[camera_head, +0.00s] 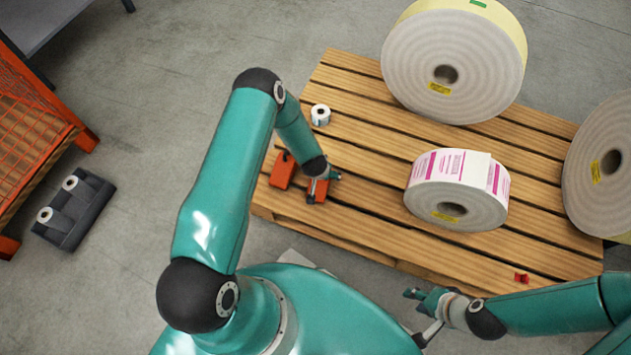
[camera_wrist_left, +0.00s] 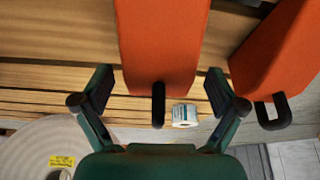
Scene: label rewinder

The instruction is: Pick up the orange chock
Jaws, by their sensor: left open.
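Two orange chocks with black loop handles lie on the wooden pallet (camera_head: 370,215). My left gripper (camera_head: 318,186) is over the right-hand chock (camera_head: 320,193) and partly hides it. In the left wrist view this chock (camera_wrist_left: 160,45) lies between the fingers of my left gripper (camera_wrist_left: 158,92), which are open with a gap on either side. The other chock (camera_head: 282,171) is just left of it in the head view; it also shows at the right of the left wrist view (camera_wrist_left: 273,55). My right gripper (camera_head: 418,315) appears open and empty, beyond the pallet's near edge.
A small white roll (camera_head: 320,115) stands behind the chocks. Large label rolls, including a pink-and-white one (camera_head: 450,165), occupy the pallet's middle and right. A small red item (camera_head: 521,278) lies near the right front. An orange mesh crate (camera_head: 28,130) stands far left.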

